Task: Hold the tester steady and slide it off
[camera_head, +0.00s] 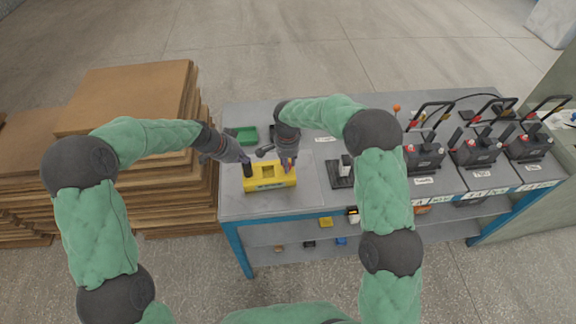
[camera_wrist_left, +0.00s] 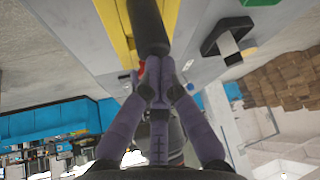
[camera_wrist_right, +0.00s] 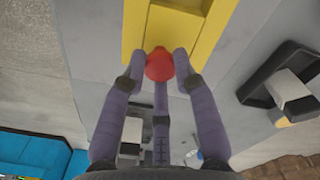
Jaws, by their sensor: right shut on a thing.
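The yellow tester (camera_head: 270,183) stands on the left part of the grey table, with an upright black handle (camera_head: 248,170) at its left end. My left gripper (camera_head: 243,159) is at that handle. In the left wrist view the handle (camera_wrist_left: 148,25) lies across its close-set fingertips, and I cannot tell whether they grip it. My right gripper (camera_head: 288,161) is at the tester's right end. In the right wrist view it is shut on a red round knob (camera_wrist_right: 159,65) in front of the tester's yellow body (camera_wrist_right: 198,50). The tester's underside is hidden.
A green tray (camera_head: 247,134) lies behind the tester. A black stand with a white part (camera_head: 341,172) is to its right. Several dark batteries with raised handles, one here (camera_head: 424,157), stand farther right. Stacked brown boards (camera_head: 130,95) are beside the table's left edge.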

